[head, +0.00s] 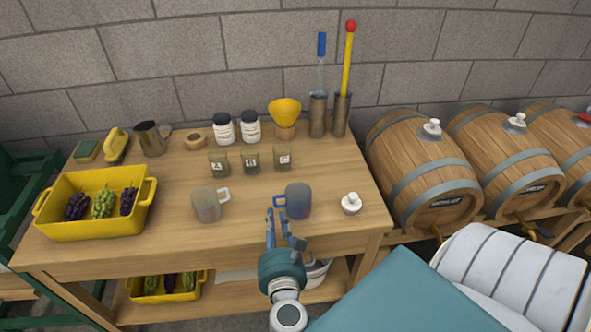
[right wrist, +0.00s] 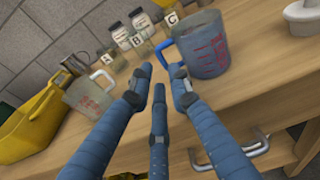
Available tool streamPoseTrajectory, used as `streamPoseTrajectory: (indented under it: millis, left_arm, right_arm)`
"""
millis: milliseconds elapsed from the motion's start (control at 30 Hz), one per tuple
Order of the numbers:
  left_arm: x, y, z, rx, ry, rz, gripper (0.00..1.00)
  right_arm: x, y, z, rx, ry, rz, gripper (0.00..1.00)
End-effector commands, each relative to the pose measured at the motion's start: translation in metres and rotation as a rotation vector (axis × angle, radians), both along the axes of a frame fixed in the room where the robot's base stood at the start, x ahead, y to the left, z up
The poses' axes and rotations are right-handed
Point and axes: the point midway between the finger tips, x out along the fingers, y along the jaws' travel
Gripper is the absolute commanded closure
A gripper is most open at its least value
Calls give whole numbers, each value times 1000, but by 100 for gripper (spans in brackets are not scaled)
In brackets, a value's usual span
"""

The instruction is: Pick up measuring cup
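A translucent blue-grey measuring cup with a blue handle (head: 299,201) stands upright near the table's front edge in the head view, its handle facing left. In the right wrist view this blue-handled cup (right wrist: 204,50) shows red markings. A second, clear greyish measuring cup with a white handle (head: 206,205) stands to its left; it also shows in the right wrist view (right wrist: 92,96). My right gripper (head: 282,224) is at the table's front edge, just in front of the blue handle. Its fingers (right wrist: 161,74) are apart with nothing between them. My left gripper is not in view.
A yellow crate of grapes (head: 95,226) stands at the left. Three labelled jars (head: 251,162) stand behind the cups, and a white stopper (head: 351,204) stands right of the blue-handled cup. Barrels (head: 424,165) are beyond the table's right side. The table between the cups is clear.

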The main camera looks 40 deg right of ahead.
Motion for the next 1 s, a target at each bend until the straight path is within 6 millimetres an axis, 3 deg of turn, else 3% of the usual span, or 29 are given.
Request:
streamPoseTrajectory:
  millis: [533,867,967,1000]
  left_arm:
    - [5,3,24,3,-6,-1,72]
    - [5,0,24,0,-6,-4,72]
    - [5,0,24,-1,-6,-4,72]
    - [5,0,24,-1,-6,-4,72]
  right_arm:
    - [55,-34,-9,-7,1,3,82]
    - [62,-39,-13,-3,2,3,82]
    - [62,-39,-13,-4,1,3,100]
    - [62,-39,-13,-4,1,3,100]
